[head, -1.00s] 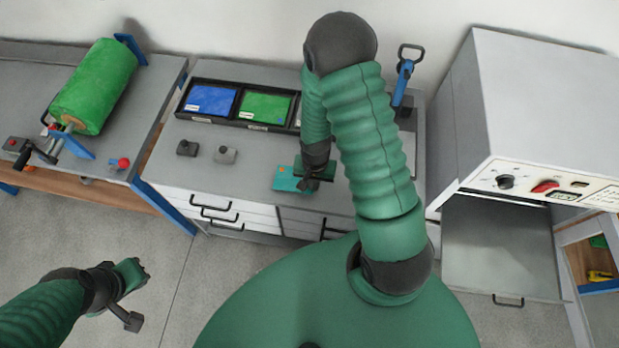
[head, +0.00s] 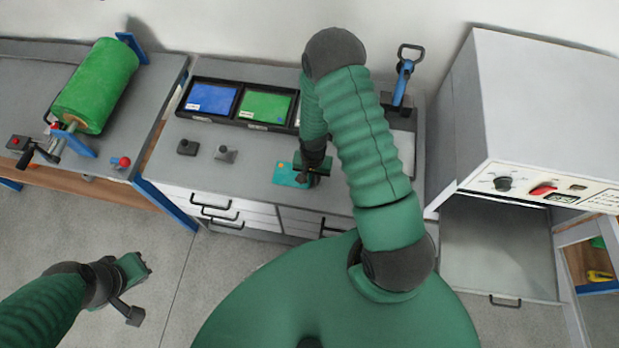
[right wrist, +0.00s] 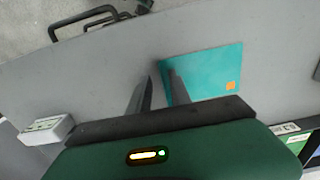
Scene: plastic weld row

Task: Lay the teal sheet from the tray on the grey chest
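The teal sheet (head: 288,175) lies flat on the grey top of the drawer chest (head: 245,165), near its front edge. An orange mark shows on one corner in the right wrist view (right wrist: 210,75). My right gripper (head: 314,180) is low over the chest at the sheet's right side. In the right wrist view its two fingers (right wrist: 158,80) stand apart with a narrow gap, one overlapping the sheet's edge; nothing shows between them. The black tray (head: 236,104) stands at the back of the chest with a blue and a green sheet; its right part is hidden by my arm. My left gripper (head: 135,268) hangs over the floor.
Two small dark and grey blocks (head: 188,147) (head: 225,154) sit left of the sheet. A blue-handled tool (head: 403,80) stands at the back right. A large grey machine (head: 530,120) flanks the right. A green roll (head: 95,85) lies on the left bench.

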